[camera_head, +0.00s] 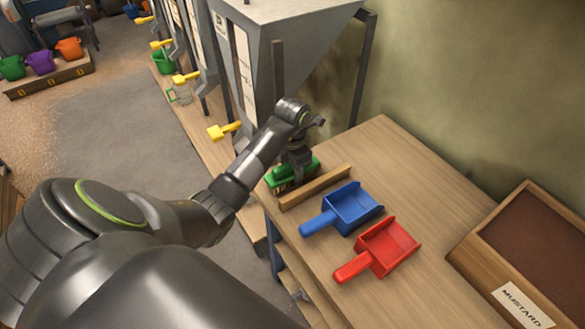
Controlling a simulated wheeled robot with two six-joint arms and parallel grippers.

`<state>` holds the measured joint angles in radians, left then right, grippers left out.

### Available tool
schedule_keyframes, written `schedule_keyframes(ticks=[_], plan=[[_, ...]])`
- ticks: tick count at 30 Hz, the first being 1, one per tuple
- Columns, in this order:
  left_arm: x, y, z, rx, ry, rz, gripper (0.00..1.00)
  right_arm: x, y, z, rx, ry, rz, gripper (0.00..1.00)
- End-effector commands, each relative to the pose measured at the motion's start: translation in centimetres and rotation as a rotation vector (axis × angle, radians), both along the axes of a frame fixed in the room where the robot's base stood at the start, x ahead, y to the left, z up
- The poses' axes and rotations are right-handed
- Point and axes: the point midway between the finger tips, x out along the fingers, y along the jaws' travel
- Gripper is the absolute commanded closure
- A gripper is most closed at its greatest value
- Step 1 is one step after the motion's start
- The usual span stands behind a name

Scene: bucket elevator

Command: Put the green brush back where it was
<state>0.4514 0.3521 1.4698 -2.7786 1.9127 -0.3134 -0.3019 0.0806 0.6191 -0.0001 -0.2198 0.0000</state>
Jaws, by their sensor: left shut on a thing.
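The green brush (286,178) is at the left end of the wooden bench, right beside a raised wooden strip (315,187). My left gripper (297,166) points down onto the brush from above and is shut on it. The gripper and arm hide part of the brush top. I cannot tell whether the brush rests on the bench or hangs just above it. My right gripper is not in view.
A blue scoop (352,208) and a red scoop (383,249) lie on the bench (420,195) beyond the strip. A wooden box labelled MUSTARD (470,247) stands at right. A grey hopper (285,50) stands behind. Coloured buckets (40,62) sit far left.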

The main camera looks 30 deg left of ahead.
Motion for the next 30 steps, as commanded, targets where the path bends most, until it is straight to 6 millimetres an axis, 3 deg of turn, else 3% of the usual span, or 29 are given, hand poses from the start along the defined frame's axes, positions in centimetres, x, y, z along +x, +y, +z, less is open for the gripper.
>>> schedule_keyframes(ticks=[8, 9, 13, 23, 30], plan=[[0.0, 0.0, -0.4, 0.001, 0.000, 0.000, 0.80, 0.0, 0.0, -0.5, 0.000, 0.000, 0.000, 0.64], [0.0, 0.0, -0.3, 0.000, 0.000, 0.000, 0.54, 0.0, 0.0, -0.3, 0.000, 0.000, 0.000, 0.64], [0.0, 0.0, -0.3, 0.000, 0.000, 0.000, 0.38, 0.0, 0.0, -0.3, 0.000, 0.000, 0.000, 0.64], [0.0, 0.0, -0.2, 0.000, 0.000, 0.000, 0.37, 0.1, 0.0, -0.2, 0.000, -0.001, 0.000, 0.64], [0.1, 0.0, 1.4, 0.002, -0.004, 0.000, 0.37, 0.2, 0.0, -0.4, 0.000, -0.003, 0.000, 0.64]])
